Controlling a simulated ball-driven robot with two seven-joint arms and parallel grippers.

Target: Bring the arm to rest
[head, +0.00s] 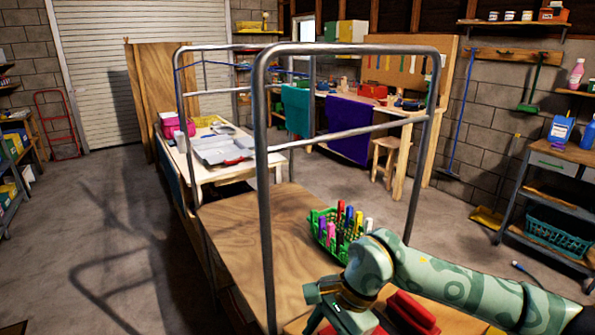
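My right arm comes in from the right, a green patterned arm stretched low over the wooden table top (235,235). My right gripper (335,305) hangs at its end, near the bottom edge of the view. Its fingertips are cut off or hidden, so I cannot tell whether it is open or holds anything. A green basket (325,238) with several coloured pen-like items stands on the table just beyond the arm, partly hidden by it. A red object (410,312) lies beside the gripper, partly behind the arm. My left gripper is out of view.
A shelf cart (545,200) is at right, a workbench (405,122) at the back. Floor at left is clear.

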